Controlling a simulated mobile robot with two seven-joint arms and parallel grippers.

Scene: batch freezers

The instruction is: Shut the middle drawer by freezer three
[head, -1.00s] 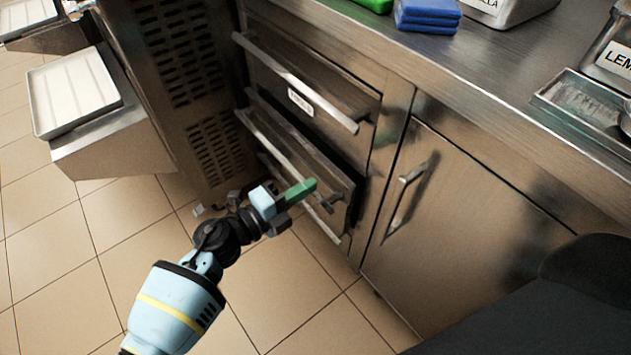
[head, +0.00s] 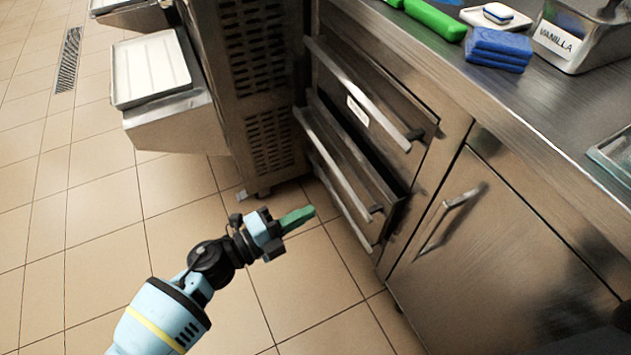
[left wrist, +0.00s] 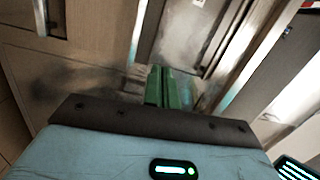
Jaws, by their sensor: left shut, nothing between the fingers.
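The middle drawer (head: 354,163) of the steel drawer stack is partly pulled out, with a dark gap behind its front. Its long bar handle (head: 332,165) runs along the front. My left gripper (head: 298,218) is shut and empty, its green fingers together. In the head view it is over the floor to the left of the drawer handles and looks apart from them. In the left wrist view the green fingers (left wrist: 166,88) point toward blurred steel fronts. My right gripper is not in view.
The top drawer (head: 385,112) looks shut and has a white label. The bottom drawer's handle (head: 345,212) shows below. A cupboard door (head: 490,240) is at right. A vented freezer side (head: 265,90) stands left of the drawers. Open tiled floor (head: 90,220) lies at left.

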